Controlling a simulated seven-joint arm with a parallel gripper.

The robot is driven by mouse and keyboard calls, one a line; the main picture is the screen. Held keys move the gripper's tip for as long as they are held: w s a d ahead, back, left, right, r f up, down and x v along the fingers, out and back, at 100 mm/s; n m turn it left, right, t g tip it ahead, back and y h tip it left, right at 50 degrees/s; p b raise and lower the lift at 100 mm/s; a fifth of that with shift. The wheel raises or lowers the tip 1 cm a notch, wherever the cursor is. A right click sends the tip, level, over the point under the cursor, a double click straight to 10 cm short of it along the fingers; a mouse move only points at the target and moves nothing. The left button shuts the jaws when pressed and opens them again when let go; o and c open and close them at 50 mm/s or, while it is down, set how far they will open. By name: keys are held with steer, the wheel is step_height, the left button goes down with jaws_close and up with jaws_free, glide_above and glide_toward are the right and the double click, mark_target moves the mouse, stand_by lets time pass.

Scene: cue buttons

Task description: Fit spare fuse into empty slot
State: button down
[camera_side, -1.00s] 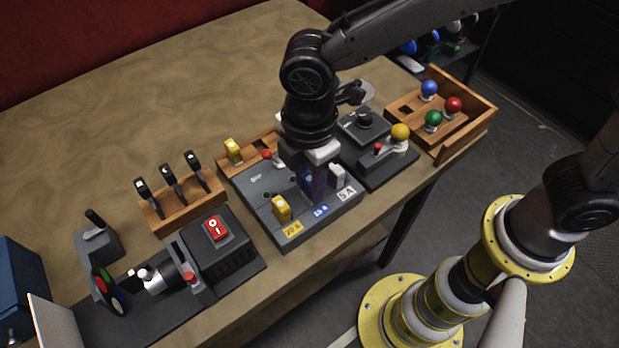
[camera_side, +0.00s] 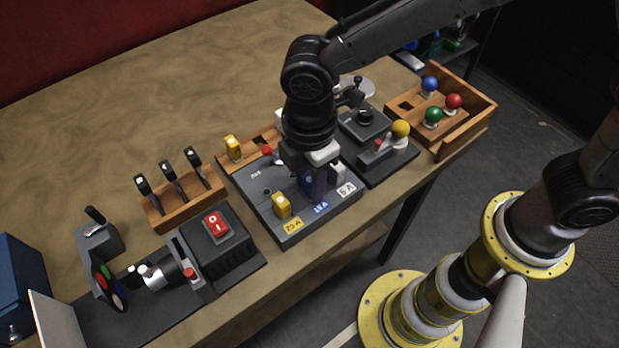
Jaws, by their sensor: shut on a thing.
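The fuse panel (camera_side: 278,222) is a dark grey box near the table's front edge, with yellow, blue and white labels along its front. A yellow fuse (camera_side: 281,205) stands upright on it above the yellow label. A white fuse (camera_side: 338,171) stands above the white label. My gripper (camera_side: 316,192) points down over the panel, above the blue label, shut on a blue fuse (camera_side: 306,180) that is mostly hidden by the fingers. I cannot tell whether the blue fuse is fully seated. Another yellow fuse (camera_side: 234,148) stands in a wooden rack (camera_side: 262,142) behind the panel.
A wooden stand with several black-handled tools (camera_side: 170,178) and a machine with a red switch (camera_side: 215,224) are at left. A dark box with a yellow ball knob (camera_side: 400,129) and a wooden tray (camera_side: 465,126) of coloured bulbs are at right. The table behind is clear.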

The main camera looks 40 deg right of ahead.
steer(key=shift+c, duration=1.4)
jaws_free()
steer(key=shift+r, duration=3.55)
